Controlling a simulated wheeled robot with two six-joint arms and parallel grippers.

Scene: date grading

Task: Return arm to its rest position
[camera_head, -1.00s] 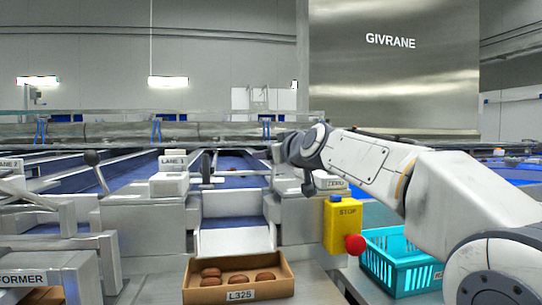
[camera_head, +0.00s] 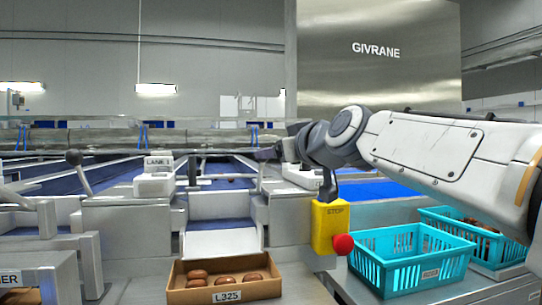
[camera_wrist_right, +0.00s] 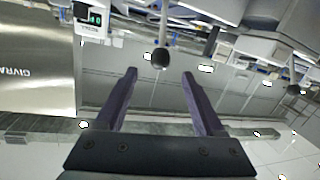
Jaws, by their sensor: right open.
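My right arm reaches in from the right in the head view, with white links and a dark wrist. Its gripper (camera_head: 268,154) points left above the lane machinery, in front of the blue lane belt. In the right wrist view the two dark fingers (camera_wrist_right: 160,88) stand wide apart with nothing between them. That view looks out over the hall and the steel GIVRANE cabinet (camera_wrist_right: 35,60). My left gripper does not show in either view.
A cardboard box (camera_head: 176,295) labelled L325 holds several brown dates. A yellow STOP box (camera_head: 322,235) with a red button stands under my wrist. Two turquoise crates stand at the right, a front one (camera_head: 385,275) and a rear one (camera_head: 440,215) with dates.

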